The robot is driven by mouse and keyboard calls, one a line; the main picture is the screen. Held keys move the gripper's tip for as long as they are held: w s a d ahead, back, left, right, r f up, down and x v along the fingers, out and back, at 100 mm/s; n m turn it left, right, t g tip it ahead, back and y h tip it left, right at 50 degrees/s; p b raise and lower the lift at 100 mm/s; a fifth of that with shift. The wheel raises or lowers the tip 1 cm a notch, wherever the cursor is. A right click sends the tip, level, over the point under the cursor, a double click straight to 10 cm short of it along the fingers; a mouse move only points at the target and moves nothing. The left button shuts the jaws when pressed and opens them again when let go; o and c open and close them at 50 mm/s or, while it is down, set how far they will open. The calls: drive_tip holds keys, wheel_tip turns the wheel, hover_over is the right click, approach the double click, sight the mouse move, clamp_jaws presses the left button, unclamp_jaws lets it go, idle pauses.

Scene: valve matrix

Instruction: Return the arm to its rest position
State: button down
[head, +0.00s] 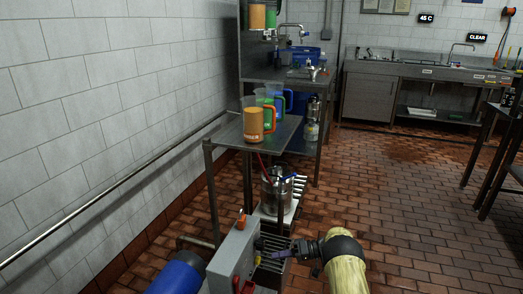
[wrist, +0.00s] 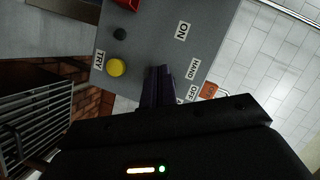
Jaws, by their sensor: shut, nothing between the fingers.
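My gripper (head: 262,246) is shut and empty at the lower middle of the head view. My arm reaches in from the lower right. The gripper points left, beside the grey control box (head: 228,258). In the wrist view the closed dark fingers (wrist: 160,74) are in front of the box face (wrist: 150,45), between the yellow button (wrist: 116,67) and the ON, HAND and OFF labels. An orange part (wrist: 208,90) shows near OFF. I cannot tell if the fingertips touch the box.
A metal table (head: 228,131) behind the box holds orange, green and blue jugs. A steel pot (head: 277,190) stands below it. A white tiled wall with a rail (head: 110,205) runs along the left. The brick floor (head: 400,220) to the right is open.

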drive_tip(key=w+d+r+m+t+h, duration=0.1)
drive_tip(key=w+d+r+t+h, duration=0.15)
drive_tip(key=w+r+t, duration=0.35)
drive_tip(key=w+d+r+m+t+h, duration=0.1)
drive_tip(key=w+r+m+t+h, duration=0.2)
drive_tip(key=r, duration=0.5)
drive_tip(key=s+d+r+m+t+h, duration=0.1)
drive_tip(key=s+d+r+t+h, duration=0.25)
drive_tip(key=d+r+h, duration=0.2)
drive_tip(key=s+a+f+g+h, duration=0.1)
drive_tip(key=s+g+h, duration=0.6)
drive_tip(key=s, duration=3.2)
wheel_tip(320, 180, up, 32)
drive_tip(key=g+y+p, duration=0.2)
drive_tip(key=g+p, duration=0.1)
drive_tip(key=p, duration=2.9)
drive_tip(key=shift+w+r+m+y, duration=0.15)
drive_tip(key=shift+w+m+y, duration=0.15)
drive_tip(key=shift+w, duration=0.05)
